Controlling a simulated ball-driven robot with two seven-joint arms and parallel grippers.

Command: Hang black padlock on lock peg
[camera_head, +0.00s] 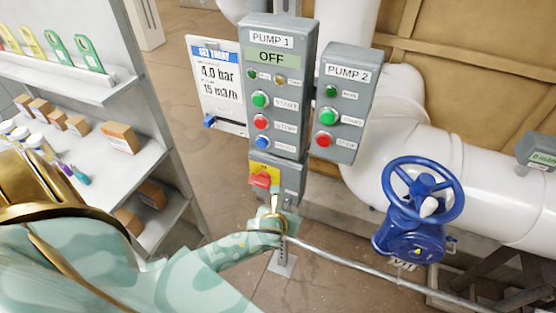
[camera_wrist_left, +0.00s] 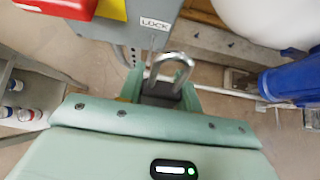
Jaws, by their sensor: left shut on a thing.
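My left gripper (camera_head: 275,212) is shut on the black padlock just below the lower grey box of the PUMP 1 panel (camera_head: 276,182). In the left wrist view the padlock's dark body (camera_wrist_left: 160,90) sits between the fingers (camera_wrist_left: 160,88). Its silver shackle (camera_wrist_left: 184,58) points up, in front of the box with the LOCK label (camera_wrist_left: 155,24). The lock peg is not clearly seen; whether the shackle touches it I cannot tell. In the head view the gripper mostly hides the padlock. My right gripper is not in view.
A red switch handle on a yellow plate (camera_head: 264,174) is just above the gripper. The PUMP 2 box (camera_head: 345,100) and a blue handwheel valve (camera_head: 420,205) stand to the right. A shelf with small boxes (camera_head: 120,137) is at left. A metal rail (camera_head: 360,268) runs right.

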